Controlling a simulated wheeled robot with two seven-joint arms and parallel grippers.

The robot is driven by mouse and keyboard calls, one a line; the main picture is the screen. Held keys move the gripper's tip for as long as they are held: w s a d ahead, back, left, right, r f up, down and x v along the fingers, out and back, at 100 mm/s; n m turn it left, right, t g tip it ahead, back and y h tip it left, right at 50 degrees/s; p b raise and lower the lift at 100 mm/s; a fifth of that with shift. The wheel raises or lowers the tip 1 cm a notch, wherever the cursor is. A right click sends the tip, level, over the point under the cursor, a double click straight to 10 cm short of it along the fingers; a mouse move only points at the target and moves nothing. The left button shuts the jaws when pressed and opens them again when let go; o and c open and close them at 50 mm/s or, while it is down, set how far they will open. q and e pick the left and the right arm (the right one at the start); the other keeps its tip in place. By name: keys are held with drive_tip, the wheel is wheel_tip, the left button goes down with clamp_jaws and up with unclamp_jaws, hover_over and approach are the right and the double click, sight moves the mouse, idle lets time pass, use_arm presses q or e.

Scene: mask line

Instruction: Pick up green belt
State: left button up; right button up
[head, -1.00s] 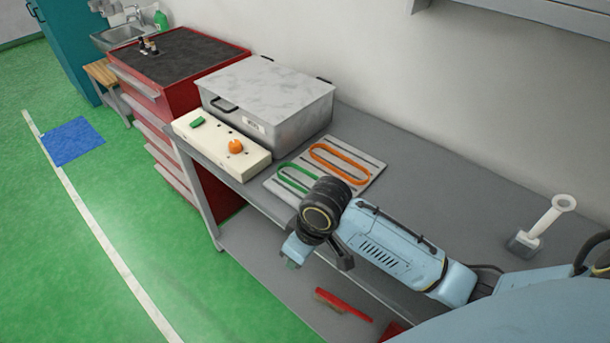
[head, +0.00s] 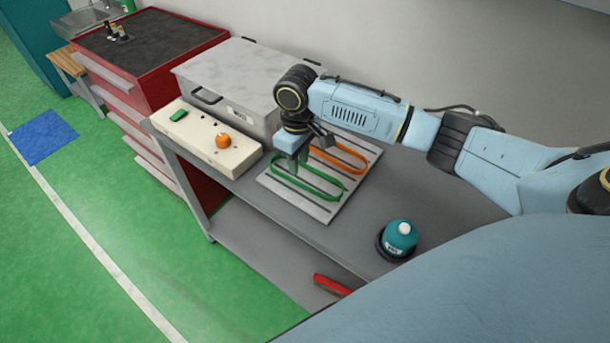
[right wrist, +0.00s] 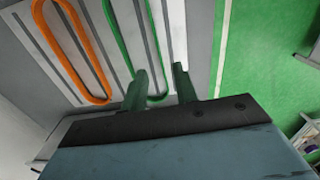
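The green belt (head: 318,193) is a long loop lying on a light grey slotted plate (head: 318,213) on the workbench. It also shows in the right wrist view (right wrist: 121,43), running up from between my fingers. An orange belt (head: 350,152) lies beside it on the same plate, and on the left in the right wrist view (right wrist: 68,50). My right gripper (head: 296,168) is over the left end of the green belt. In the right wrist view its two fingers (right wrist: 160,88) are apart, on either side of the belt's end, not closed on it. My left gripper is not in view.
A cream control box (head: 205,140) with an orange knob (head: 222,140) and a grey metal case (head: 235,80) stand left of and behind the plate. Bare bench lies right of the plate.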

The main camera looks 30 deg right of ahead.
sight(299, 182)
wheel_tip(299, 182, down, 7)
drive_tip(key=shift+w+f, duration=0.1)
drive_tip(key=shift+f, duration=0.1)
idle(0.3)
drive_tip(key=shift+c, duration=0.4)
clamp_jaws()
